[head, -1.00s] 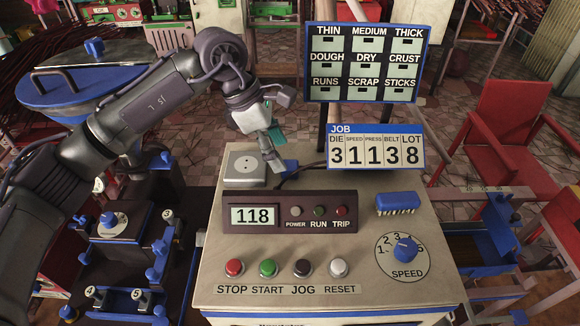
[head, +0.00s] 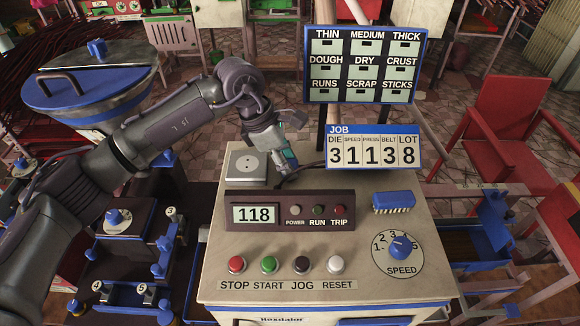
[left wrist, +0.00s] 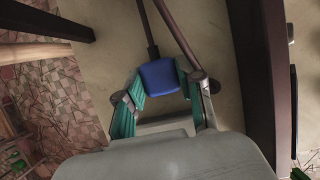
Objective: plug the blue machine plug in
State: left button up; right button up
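The blue machine plug (left wrist: 160,78) shows in the left wrist view between the teal pads of my left gripper (left wrist: 162,85). Both pads lie close along its sides; I cannot tell whether they press on it. A dark cord runs from the plug's far side. In the head view my left gripper (head: 286,168) is low over the machine top and hides most of the plug. The grey socket box (head: 247,166) with a round outlet face stands just left of the gripper, its outlet empty. My right gripper is out of view.
The control panel (head: 290,211) with its 118 display is just in front of the gripper. The job board (head: 373,147) and its post stand to the right. A blue brush (head: 394,201) and the speed dial (head: 400,246) are further right on the machine top.

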pick_arm(q)
jog(key=shift+c, duration=1.1)
jog(key=shift+r, duration=0.1)
jog(key=shift+r, duration=0.3)
notch_tip(320, 180, up, 9)
jog(key=b, duration=0.3)
jog(key=shift+f, duration=0.2)
jog(key=shift+r, duration=0.3)
